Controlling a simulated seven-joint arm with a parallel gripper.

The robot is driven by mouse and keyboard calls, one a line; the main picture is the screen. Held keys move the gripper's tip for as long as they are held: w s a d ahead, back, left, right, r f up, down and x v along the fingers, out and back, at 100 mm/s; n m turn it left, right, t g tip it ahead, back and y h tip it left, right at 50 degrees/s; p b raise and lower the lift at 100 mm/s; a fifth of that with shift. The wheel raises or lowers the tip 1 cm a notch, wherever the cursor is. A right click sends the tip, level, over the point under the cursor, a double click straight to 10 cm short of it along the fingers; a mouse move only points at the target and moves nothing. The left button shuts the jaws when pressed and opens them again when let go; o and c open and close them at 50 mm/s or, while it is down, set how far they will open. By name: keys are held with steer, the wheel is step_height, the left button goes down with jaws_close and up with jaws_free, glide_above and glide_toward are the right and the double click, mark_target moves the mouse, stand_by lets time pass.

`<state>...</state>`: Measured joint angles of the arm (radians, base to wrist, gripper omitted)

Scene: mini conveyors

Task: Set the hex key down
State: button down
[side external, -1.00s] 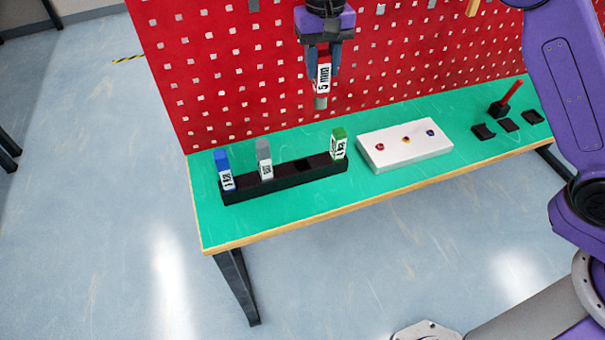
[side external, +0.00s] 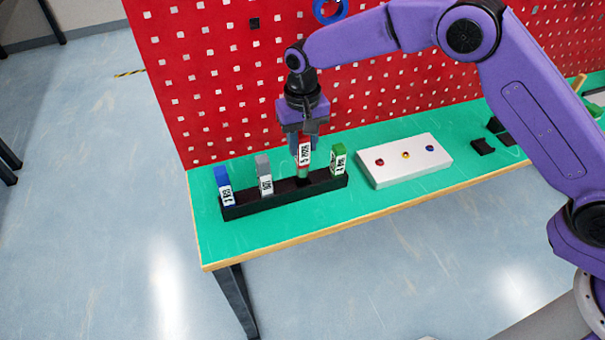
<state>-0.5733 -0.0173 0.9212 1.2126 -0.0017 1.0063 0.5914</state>
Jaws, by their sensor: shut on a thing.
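My gripper (side external: 304,146) is shut on the red hex key (side external: 304,155), a block-like piece with a white label. It is held upright over the black rack (side external: 285,202), at the slot between the grey and green pieces. Its lower end is at the rack's top; I cannot tell how deep it sits in the slot. The blue piece (side external: 223,185), the grey piece (side external: 264,174) and the green piece (side external: 339,160) stand in the rack, each with a white label.
Small black parts (side external: 483,147) lie further right, partly behind my arm. A red pegboard (side external: 220,90) rises behind the green bench (side external: 230,233). The bench's front left is clear.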

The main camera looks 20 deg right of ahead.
mark_target(302, 162)
steer(key=shift+f, duration=3.2)
steer(key=shift+f, duration=0.15)
steer(key=c, duration=0.8)
jaws_free()
steer(key=shift+o, duration=0.2)
step_height(302, 162, up, 12)
steer(key=shift+f, duration=0.2)
steer(key=shift+r, duration=0.4)
